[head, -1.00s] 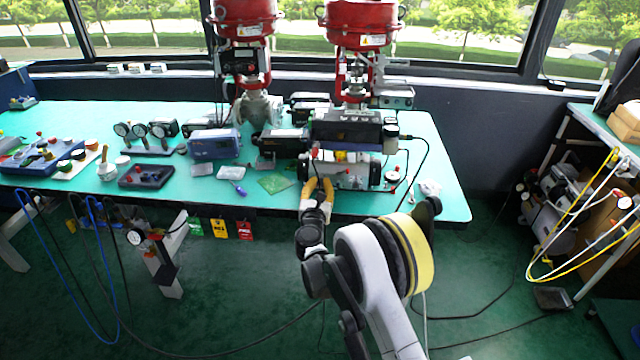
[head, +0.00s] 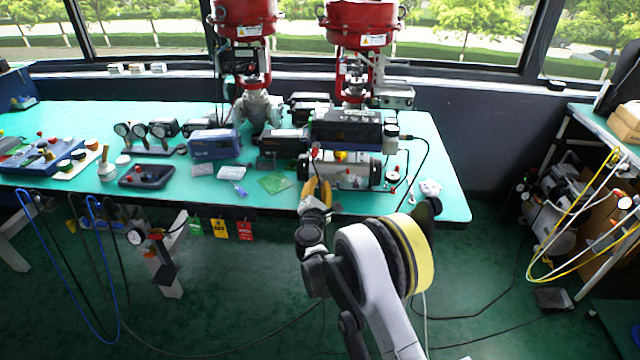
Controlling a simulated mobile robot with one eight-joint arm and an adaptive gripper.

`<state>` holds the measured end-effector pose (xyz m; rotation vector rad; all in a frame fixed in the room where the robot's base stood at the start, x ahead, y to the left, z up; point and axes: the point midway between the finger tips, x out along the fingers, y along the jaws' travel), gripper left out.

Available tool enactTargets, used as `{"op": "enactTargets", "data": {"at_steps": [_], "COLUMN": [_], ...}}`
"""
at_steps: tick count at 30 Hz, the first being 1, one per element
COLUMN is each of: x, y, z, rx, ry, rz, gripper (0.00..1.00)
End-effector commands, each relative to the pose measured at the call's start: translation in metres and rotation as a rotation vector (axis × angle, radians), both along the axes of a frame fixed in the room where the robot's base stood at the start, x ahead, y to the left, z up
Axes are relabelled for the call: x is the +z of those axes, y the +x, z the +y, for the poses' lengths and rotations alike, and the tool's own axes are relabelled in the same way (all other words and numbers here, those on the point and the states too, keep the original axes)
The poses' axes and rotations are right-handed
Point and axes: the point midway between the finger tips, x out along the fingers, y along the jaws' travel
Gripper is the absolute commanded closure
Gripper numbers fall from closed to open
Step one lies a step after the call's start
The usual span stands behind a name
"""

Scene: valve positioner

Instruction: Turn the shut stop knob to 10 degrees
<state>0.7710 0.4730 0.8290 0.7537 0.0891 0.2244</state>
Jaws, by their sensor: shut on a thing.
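My gripper (head: 317,186) has orange-yellow fingers and points away from me at the left front of a grey positioner unit (head: 358,177) on the green table. The fingertips are at the unit's front left, near a small red part (head: 313,153). The shut stop knob cannot be told apart at this size; what sits between the fingertips is too small to make out. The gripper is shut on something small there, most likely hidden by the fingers. A yellow part (head: 341,156) and a small gauge (head: 393,177) show on the unit.
A green circuit board (head: 274,183) and a blue-grey box (head: 214,144) lie left of the gripper. Red-topped valves (head: 359,22) stand behind. A black cable (head: 424,160) runs down at the right. The table's front edge lies under my arm.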

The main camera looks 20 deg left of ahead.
Motion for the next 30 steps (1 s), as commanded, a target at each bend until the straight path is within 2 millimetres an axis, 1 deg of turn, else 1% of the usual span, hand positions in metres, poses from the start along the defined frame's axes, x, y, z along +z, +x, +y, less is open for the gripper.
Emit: {"op": "enactTargets", "data": {"at_steps": [16,17,18,19,27,30], "x": [-0.0002,-0.0002,-0.0002,-0.0002,-0.0001,-0.0002], "y": [-0.0003,-0.0003,-0.0003,-0.0003,-0.0003,-0.0050], "z": [0.0003,0.0003,0.0003,0.0003,0.0001,-0.0006], "rx": [0.001,0.001,0.001,0.001,0.000,0.001], "ry": [0.023,0.023,0.023,0.023,0.022,0.022], "rz": [0.006,0.006,0.006,0.006,0.005,0.005], "gripper": [1.00,0.79,0.67,0.60,0.60,0.60]}}
